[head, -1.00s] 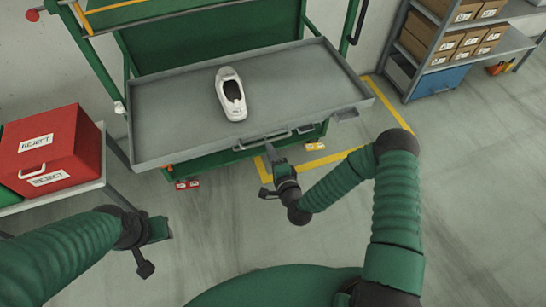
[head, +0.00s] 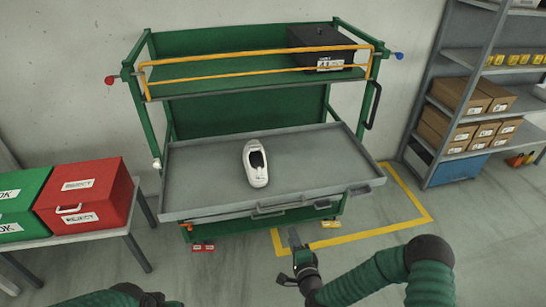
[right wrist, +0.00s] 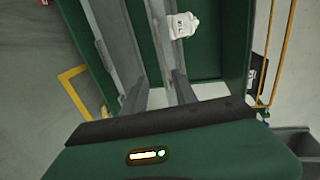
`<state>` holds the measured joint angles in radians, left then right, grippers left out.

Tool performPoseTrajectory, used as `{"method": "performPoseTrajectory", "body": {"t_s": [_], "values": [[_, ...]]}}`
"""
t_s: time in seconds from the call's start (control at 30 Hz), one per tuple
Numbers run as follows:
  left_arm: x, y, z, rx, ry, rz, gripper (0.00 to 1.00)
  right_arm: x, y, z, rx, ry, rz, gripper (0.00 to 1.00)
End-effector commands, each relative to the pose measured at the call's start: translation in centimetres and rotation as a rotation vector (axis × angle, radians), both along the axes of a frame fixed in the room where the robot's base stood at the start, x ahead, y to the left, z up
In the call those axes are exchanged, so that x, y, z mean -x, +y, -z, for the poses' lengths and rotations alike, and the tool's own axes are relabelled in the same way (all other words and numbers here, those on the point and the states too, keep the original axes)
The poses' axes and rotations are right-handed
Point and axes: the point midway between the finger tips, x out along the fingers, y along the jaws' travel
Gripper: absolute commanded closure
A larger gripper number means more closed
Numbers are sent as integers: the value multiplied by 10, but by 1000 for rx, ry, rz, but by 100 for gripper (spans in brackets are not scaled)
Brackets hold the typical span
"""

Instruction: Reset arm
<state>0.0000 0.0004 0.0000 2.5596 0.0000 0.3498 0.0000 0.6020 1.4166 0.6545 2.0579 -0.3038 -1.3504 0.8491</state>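A white shoe (head: 256,165) lies on the grey pull-out tray (head: 205,165) of the green cart. The right wrist view also shows the shoe (right wrist: 182,25), beyond the fingertips. My right gripper (head: 294,238) is in front of the tray's front edge, apart from the shoe. Its two fingers stand apart with nothing between them in the right wrist view (right wrist: 158,88).
The green cart (head: 240,45) has an upper shelf with a black box (head: 318,42). A red REJECT box (head: 85,200) and a green OK box (head: 20,205) stand on a side table at left. A shelf rack (head: 440,110) with cartons is at right. The floor in front is clear.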

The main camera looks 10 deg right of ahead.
Motion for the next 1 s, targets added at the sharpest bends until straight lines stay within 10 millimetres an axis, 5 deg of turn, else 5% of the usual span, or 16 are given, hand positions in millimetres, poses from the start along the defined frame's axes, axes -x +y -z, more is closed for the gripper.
{"method": "performPoseTrajectory", "body": {"t_s": [0.17, 0.27, 0.37, 0.5, 0.73, 1.0], "values": [[0, 0, -11, 0, 0, 0, 64, 10, 23, -12, 224, 101, -206, 66], [0, 0, -22, 0, 0, 0, 64, 35, 30, -22, 510, 238, -427, 66], [0, 0, -32, 0, 0, 0, 64, 72, 14, -42, 790, 392, -615, 66], [0, 0, -45, 0, 0, 0, 64, 135, -23, -93, 1073, 601, -812, 66], [0, 0, -57, 0, 0, 0, 64, 232, -48, -161, 1196, 801, -1035, 66], [0, 0, -57, 0, 0, 0, 64, 253, -49, -167, 1192, 831, -1088, 66]]}}
